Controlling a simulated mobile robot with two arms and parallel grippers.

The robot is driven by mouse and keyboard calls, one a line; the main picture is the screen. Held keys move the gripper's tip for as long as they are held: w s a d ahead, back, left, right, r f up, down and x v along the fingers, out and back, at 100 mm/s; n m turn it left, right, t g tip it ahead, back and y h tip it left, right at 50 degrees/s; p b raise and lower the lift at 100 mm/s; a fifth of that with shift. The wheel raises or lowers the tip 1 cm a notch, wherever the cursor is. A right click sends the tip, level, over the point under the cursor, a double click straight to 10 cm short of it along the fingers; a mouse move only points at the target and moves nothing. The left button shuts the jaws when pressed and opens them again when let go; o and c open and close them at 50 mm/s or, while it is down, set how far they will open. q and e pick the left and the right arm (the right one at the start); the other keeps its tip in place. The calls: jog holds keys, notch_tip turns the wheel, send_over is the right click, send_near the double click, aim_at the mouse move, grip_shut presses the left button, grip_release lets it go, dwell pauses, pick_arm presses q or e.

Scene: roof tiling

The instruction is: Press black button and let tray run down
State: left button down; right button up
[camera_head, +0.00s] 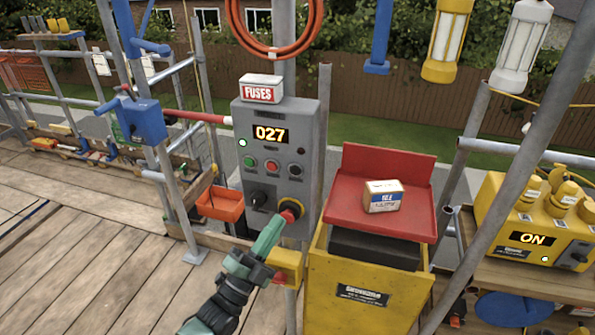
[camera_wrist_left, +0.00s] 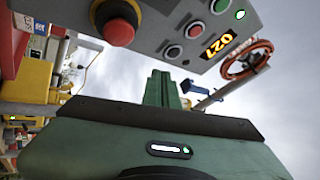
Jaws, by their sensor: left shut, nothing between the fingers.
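A grey control box (camera_head: 275,140) shows 027 on its display. Its black button (camera_head: 295,170) is the rightmost of a row with a green button (camera_head: 249,161) and a red button (camera_head: 271,165). The black button also shows in the left wrist view (camera_wrist_left: 172,51). My left gripper (camera_head: 282,220) is shut and empty, its tips overlapping the red mushroom button (camera_wrist_left: 120,32) in the head view; contact is unclear. A red tray (camera_head: 405,218) with a raised back holds a small labelled box (camera_head: 383,196) above a yellow bin. My right gripper is out of view.
A black knob (camera_head: 258,199) sits on the box's lower left. A FUSES carton (camera_head: 262,89) stands on top. An orange tray (camera_head: 220,205) is left of the box. A yellow unit (camera_head: 540,215) reading ON stands right. Scaffold poles stand close around.

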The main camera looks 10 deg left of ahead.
aim_at(295, 170)
pick_arm(q)
notch_tip(295, 170, up, 8)
jog(key=s+d+m+t+h, duration=0.1)
jog(key=s+m+h, duration=0.1)
jog(key=shift+s+f+t, duration=0.2)
jog(key=shift+s+t, duration=0.1)
jog(key=shift+s, duration=0.1)
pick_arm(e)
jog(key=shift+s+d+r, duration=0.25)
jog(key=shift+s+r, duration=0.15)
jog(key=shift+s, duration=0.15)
pick_arm(q)
jog(key=shift+w, duration=0.1)
jog(key=shift+w+d+b, duration=0.2)
jog(key=shift+w+b, duration=2.05)
jog(key=shift+w, duration=2.15)
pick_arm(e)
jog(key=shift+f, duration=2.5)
pick_arm(q)
jog(key=shift+w+b, duration=0.3)
jog(key=shift+w, duration=0.1)
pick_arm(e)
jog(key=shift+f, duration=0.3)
